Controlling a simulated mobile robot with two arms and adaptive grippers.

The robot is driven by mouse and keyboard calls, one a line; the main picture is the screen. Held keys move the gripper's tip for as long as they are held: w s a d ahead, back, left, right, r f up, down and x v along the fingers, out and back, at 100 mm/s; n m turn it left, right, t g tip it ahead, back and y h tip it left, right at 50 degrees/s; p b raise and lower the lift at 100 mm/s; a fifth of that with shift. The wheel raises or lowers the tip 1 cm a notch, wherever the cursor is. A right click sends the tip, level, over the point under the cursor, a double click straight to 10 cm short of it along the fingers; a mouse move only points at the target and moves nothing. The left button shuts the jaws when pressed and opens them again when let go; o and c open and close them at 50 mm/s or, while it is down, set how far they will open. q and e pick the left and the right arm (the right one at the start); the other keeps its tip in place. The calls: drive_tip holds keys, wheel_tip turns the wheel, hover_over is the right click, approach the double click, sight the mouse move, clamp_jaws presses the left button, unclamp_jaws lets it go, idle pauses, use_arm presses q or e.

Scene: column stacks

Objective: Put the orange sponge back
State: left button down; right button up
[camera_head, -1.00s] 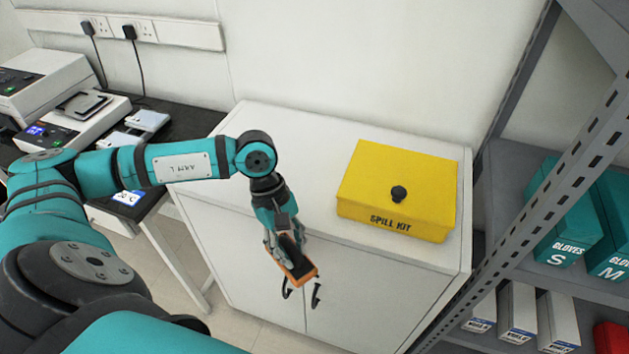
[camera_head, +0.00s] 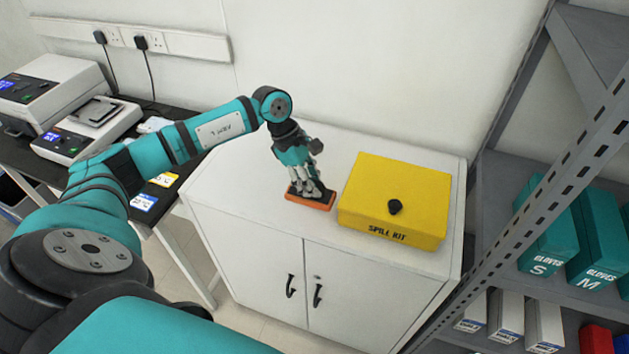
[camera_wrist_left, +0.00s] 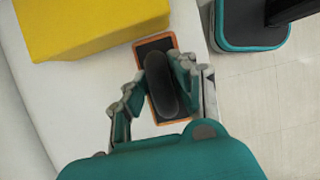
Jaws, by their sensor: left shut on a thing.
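The orange sponge (camera_head: 309,203) is a flat block with orange edges; the left wrist view shows its dark upper face (camera_wrist_left: 152,46) and a dark oval grip on top. My left gripper (camera_head: 310,189) points down and is shut on it, with fingers on both sides of the grip in the left wrist view. The sponge is level at the white cabinet's top (camera_head: 240,165), near the front edge and just left of the yellow spill kit box (camera_head: 400,192). I cannot tell whether its underside touches the top. My right gripper is not in view.
The spill kit box has a black knob on its lid and stands close beside the sponge. The cabinet top is free to the left and behind. A grey shelf rack (camera_head: 490,190) with teal glove boxes (camera_head: 548,238) stands right; a dark bench (camera_head: 40,160) with instruments is left.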

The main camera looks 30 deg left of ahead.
use_arm(q)
drive_tip(key=shift+w+a, duration=0.15)
drive_tip(key=shift+w, duration=0.7)
drive_tip(key=shift+w+f, duration=0.1)
drive_tip(key=shift+f, duration=0.1)
wheel_tip(320, 180, down, 3)
drive_tip(key=shift+r+p, duration=0.1)
drive_tip(key=shift+p, duration=1)
drive_tip(key=shift+f, duration=0.25)
drive_tip(key=shift+f+b, duration=0.15)
drive_tip(key=shift+b, duration=0.15)
drive_tip(key=c, duration=1.1)
unclamp_jaws()
drive_tip(key=shift+o, duration=0.2)
